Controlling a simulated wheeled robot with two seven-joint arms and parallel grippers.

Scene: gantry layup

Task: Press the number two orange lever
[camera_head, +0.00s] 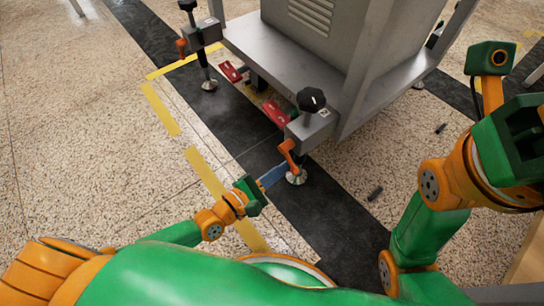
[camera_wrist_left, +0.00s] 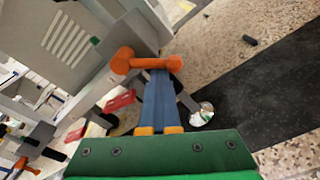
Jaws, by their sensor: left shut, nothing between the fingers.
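The near orange lever (camera_head: 288,150) hangs from a grey clamp block (camera_head: 313,127) at the near corner of the grey machine. The block has a black knob on top and a small white label whose number I cannot read surely. My left gripper (camera_head: 282,171) is shut and empty, its blue fingers reaching toward the lever's lower end. In the left wrist view the closed fingertips (camera_wrist_left: 158,72) lie right at the orange lever (camera_wrist_left: 145,62), which crosses over their ends. I cannot tell whether they touch. A second orange lever (camera_head: 181,47) is on the far left block. My right gripper is out of view.
The grey machine (camera_head: 290,60) stands on feet with round metal pads (camera_head: 297,177). Red parts (camera_head: 275,112) sit beneath it. Yellow tape (camera_head: 205,172) and a black strip (camera_head: 335,217) mark the speckled floor. Small dark pieces (camera_head: 375,193) lie to the right.

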